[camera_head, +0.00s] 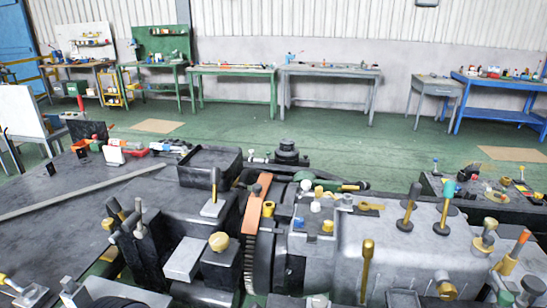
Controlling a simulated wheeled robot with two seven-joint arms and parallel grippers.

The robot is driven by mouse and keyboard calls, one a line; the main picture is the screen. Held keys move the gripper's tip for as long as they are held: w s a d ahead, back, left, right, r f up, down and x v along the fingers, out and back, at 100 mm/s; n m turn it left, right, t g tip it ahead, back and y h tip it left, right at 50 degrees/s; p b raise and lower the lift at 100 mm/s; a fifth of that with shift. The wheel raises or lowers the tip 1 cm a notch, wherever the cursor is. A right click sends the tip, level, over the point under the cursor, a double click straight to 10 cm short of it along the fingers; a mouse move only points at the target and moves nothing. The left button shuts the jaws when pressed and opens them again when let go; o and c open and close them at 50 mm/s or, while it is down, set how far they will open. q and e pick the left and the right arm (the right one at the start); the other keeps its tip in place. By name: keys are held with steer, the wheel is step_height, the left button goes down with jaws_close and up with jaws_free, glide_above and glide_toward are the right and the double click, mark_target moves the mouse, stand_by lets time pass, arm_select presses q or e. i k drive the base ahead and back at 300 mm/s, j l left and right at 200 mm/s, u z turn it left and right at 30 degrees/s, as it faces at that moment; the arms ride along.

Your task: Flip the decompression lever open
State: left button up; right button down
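No part is clearly marked as the decompression lever, so I cannot tell which one it is. Several levers stand on the engine block (390,240). The bar lies over a large toothed wheel (257,262). I cannot make out either gripper in the head view.
A dark frame bed (60,205) with a long grey bar (85,190) spreads to the left. A dark tray (210,165) sits behind the levers. Another bench (485,205) with small parts is at right. Worktables (330,72) line the far wall, with open green floor before them.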

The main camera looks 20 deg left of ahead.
mark_target(214, 171)
steer(key=u, duration=1.25)
